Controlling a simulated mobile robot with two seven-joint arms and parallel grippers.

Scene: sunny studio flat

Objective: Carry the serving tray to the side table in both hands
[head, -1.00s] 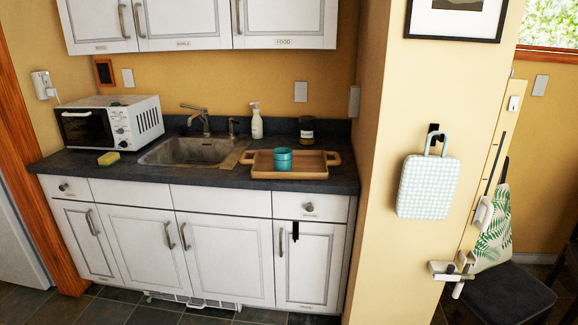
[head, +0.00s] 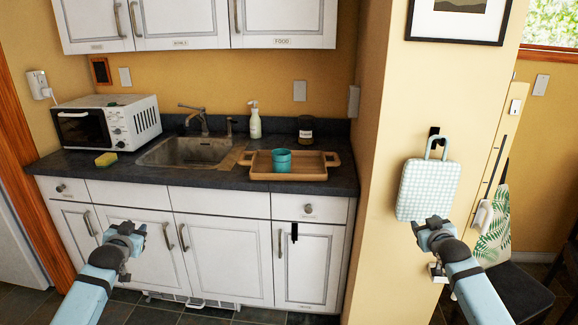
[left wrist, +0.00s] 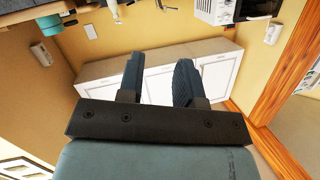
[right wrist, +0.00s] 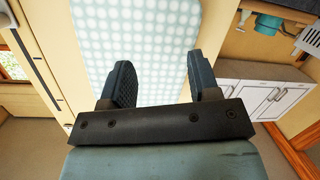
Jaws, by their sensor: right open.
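The serving tray (head: 322,175) is light wood with a handle at each end. It lies on the dark counter, right of the sink. A teal cup (head: 281,161), perhaps two stacked, stands in it. The tray (right wrist: 280,7) and cup (right wrist: 268,24) also show at the top of the right wrist view. My left gripper (head: 135,229) is open and empty in front of the lower cabinets, below and left of the tray. My right gripper (head: 433,224) is open and empty near the wall pillar, below and right of the tray. I see no side table.
A checked board (head: 427,187) hangs on the pillar behind my right gripper. A microwave (head: 108,121), sponge (head: 106,159), soap bottle (head: 255,121) and dark jar (head: 305,130) stand on the counter (head: 215,180). A dark seat (head: 515,295) is at lower right.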

